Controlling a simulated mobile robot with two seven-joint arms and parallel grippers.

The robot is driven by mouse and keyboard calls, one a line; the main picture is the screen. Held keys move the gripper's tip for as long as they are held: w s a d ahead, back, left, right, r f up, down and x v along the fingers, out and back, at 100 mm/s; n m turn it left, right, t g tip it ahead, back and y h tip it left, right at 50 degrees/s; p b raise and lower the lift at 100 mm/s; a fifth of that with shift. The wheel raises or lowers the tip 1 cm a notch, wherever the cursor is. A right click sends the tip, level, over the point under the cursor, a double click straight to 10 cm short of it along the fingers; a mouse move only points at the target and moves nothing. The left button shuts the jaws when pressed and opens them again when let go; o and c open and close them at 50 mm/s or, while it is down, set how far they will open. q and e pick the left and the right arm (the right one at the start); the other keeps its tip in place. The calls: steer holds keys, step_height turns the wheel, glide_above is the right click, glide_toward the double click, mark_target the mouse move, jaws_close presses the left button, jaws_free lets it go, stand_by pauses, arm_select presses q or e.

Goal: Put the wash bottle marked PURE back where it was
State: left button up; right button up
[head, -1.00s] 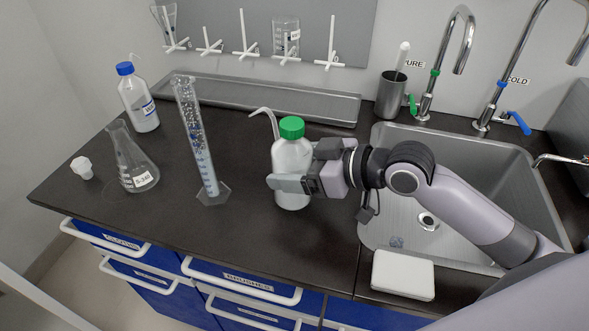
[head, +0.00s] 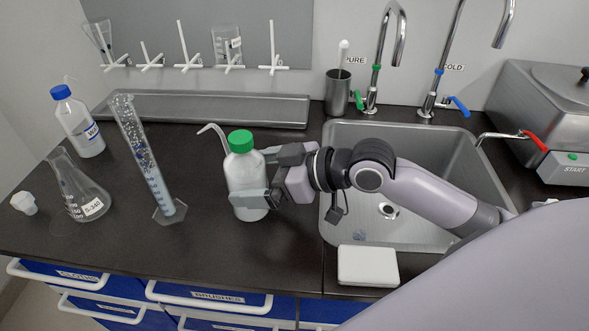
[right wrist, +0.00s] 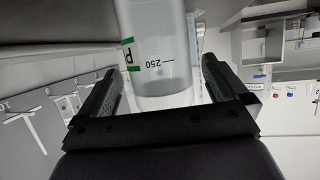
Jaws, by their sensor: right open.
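The wash bottle with a green cap and bent spout (head: 243,172) stands upright on the dark counter, left of the sink. In the right wrist view, its clear lower body (right wrist: 163,50) shows a 250 mark and part of a green-edged label with a letter P. My right gripper (head: 259,180) is open, with its fingers on either side of the bottle's body. In the right wrist view a gap shows between the bottle and each finger. My left gripper is not in view.
A tall graduated cylinder (head: 147,160) and an Erlenmeyer flask (head: 78,190) stand left of the bottle. A blue-capped wash bottle (head: 78,122) is behind the flask. The sink (head: 440,160) and a white block (head: 368,266) lie to the right.

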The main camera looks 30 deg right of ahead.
steer(key=v, duration=1)
steer(key=shift+b, duration=0.35)
steer(key=shift+a, duration=0.1)
steer(key=shift+s, duration=0.1)
